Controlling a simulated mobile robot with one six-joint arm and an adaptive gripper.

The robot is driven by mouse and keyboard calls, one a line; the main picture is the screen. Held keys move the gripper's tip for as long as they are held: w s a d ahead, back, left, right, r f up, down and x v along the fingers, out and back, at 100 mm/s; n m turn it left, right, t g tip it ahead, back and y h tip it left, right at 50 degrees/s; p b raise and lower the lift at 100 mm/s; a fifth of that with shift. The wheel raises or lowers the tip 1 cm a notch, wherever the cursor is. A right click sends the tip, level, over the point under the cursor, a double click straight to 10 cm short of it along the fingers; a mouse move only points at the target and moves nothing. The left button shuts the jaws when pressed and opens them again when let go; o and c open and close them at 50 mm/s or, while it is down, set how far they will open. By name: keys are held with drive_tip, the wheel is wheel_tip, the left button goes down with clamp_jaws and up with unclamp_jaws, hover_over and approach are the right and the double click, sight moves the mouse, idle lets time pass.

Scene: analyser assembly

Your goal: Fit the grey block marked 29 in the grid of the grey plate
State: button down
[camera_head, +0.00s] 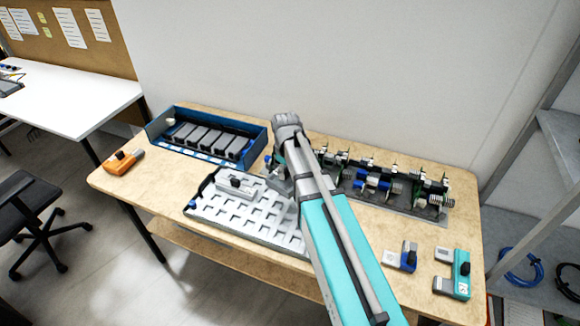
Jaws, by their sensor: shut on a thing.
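The grey plate (204,212) lies on the wooden table, its top a grid of pale raised cells. A light grey block with a black knob (235,187) sits on the plate's far left part. My gripper (279,178) is over the plate's far right edge, mostly hidden by my own arm. It is shut on what looks like a grey block, largely covered. I cannot read the number 29 on any block, nor tell whether the held one touches the plate.
A blue tray (158,124) with several dark grey blocks stands behind the plate. An orange part (123,162) lies at left. A rack of green and blue parts (405,205) stands at right. A blue part (407,257) and a teal part (461,273) lie front right.

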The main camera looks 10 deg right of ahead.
drive_tip(key=shift+w+d, duration=0.1)
drive_tip(key=shift+d, duration=0.1)
idle(0.3)
drive_tip(key=shift+w+f+n, duration=0.1)
drive_tip(key=shift+f+n, duration=0.05)
drive_tip(key=shift+n, duration=0.15)
drive_tip(key=shift+w+d+f+n+b, duration=0.1)
drive_tip(key=shift+w+f+n+b, duration=0.15)
drive_tip(key=shift+n, duration=0.5)
drive_tip(key=shift+w+d+f+n+b, duration=0.1)
drive_tip(key=shift+n+b, duration=0.15)
drive_tip(key=shift+n, duration=0.5)
drive_tip(key=shift+f, duration=0.25)
drive_tip(key=shift+f+b, duration=4.5)
drive_tip(key=shift+b, duration=0.3)
drive_tip(key=shift+s+f, duration=0.1)
drive_tip(key=shift+f, duration=0.2)
drive_tip(key=shift+c, duration=0.8)
unclamp_jaws()
drive_tip(key=shift+o, duration=0.2)
